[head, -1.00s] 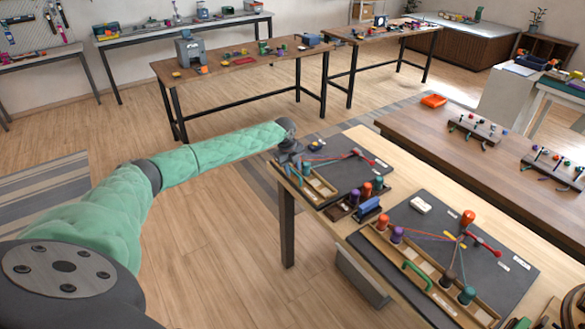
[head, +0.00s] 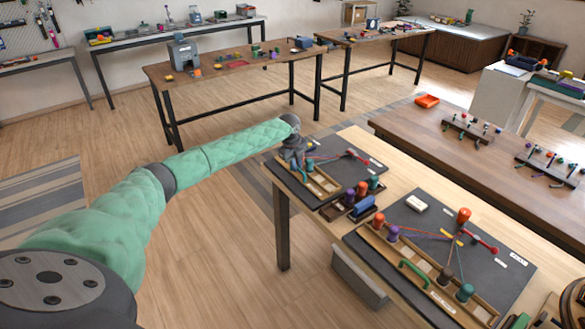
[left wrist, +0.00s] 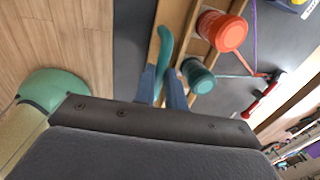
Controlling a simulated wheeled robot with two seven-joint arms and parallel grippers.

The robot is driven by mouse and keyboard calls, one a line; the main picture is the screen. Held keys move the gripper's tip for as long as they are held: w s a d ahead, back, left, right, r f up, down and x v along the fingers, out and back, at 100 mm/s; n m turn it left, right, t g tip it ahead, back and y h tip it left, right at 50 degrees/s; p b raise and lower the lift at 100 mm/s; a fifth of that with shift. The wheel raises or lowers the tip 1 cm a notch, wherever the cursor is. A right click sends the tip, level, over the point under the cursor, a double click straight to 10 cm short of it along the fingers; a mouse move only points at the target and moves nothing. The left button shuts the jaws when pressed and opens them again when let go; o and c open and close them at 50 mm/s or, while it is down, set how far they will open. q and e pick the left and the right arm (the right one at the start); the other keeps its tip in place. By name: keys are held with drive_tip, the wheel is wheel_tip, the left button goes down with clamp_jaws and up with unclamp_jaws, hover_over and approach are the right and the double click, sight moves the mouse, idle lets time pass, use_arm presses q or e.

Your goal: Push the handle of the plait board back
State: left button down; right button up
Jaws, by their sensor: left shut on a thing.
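The far plait board (head: 335,150) is a dark board with a wooden frame along its near side, on the light wooden table. My left gripper (head: 293,152) is at the board's far left end, pointing down. In the left wrist view its fingers (left wrist: 165,92) are shut on a teal curved handle (left wrist: 163,48). An orange-red bobbin (left wrist: 222,30) and a teal bobbin (left wrist: 197,75) stand right beside the fingers. A red hook-like part (left wrist: 262,95) lies beyond, with cords running to it. The gripper hides the handle in the head view. My right gripper is out of view.
A second plait board (head: 420,215) with a green handle (head: 413,273) lies nearer on the same table. Several bobbins in a dark holder (head: 347,205) and a blue block (head: 362,207) stand between the boards. A brown table (head: 440,150) is behind.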

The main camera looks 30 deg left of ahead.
use_arm(q)
drive_tip(key=shift+w+r, duration=0.15)
drive_tip(key=c, duration=1.5)
unclamp_jaws()
drive_tip(key=shift+w, duration=0.1)
drive_tip(key=shift+o, duration=0.2)
drive_tip(key=shift+d, duration=0.1)
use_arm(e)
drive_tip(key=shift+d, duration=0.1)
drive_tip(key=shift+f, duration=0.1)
